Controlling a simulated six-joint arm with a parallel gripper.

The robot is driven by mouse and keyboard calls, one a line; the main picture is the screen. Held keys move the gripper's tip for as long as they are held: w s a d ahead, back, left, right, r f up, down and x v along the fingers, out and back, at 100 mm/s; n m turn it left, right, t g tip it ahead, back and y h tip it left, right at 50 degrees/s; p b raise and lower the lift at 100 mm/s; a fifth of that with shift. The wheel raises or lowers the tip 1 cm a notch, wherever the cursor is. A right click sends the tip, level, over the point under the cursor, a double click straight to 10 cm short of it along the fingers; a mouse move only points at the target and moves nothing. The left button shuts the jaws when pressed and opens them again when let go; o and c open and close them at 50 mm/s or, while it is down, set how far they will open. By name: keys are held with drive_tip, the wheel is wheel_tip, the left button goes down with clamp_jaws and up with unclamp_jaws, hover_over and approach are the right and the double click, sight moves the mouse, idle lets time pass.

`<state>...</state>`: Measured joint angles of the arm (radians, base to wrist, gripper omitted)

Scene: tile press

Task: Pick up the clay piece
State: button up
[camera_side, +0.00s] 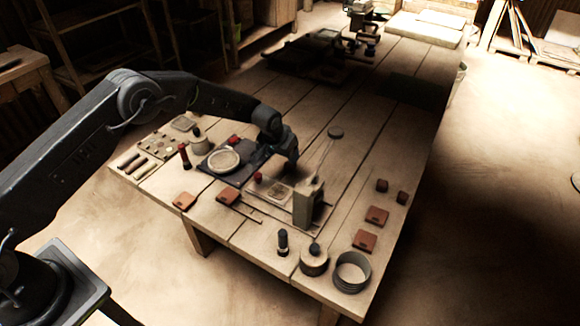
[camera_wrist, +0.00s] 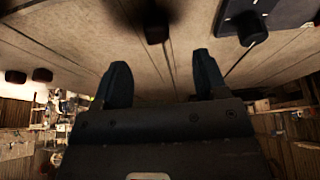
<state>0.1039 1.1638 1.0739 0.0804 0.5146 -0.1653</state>
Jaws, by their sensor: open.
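Two small dark red-brown lumps (camera_side: 382,185) (camera_side: 402,197) that look like clay lie on the right side of the table; in the wrist view two dark reddish pieces (camera_wrist: 15,76) (camera_wrist: 42,74) show at the left. Another small red piece (camera_side: 258,176) stands near the press plate. My gripper (camera_side: 277,158) hangs over the middle of the table, behind the press. Its fingers (camera_wrist: 160,62) are apart with nothing between them. A dark brown object (camera_wrist: 157,30) lies beyond the fingertips, partly in shadow; I cannot tell what it is.
The grey press (camera_side: 307,203) with its long lever stands right of my gripper. Flat reddish tiles (camera_side: 376,215) (camera_side: 184,200) lie near the front. A ring-shaped tin (camera_side: 352,271) stands at the front corner.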

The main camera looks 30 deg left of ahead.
sight(289, 166)
drive_tip(key=shift+s+d+x, duration=0.1)
drive_tip(key=shift+x, duration=1.55)
drive_tip(key=shift+s+d+x, duration=0.1)
drive_tip(key=shift+s+x, duration=0.05)
drive_tip(key=shift+x, duration=1.5)
drive_tip(key=shift+f, duration=0.1)
drive_tip(key=c, duration=1)
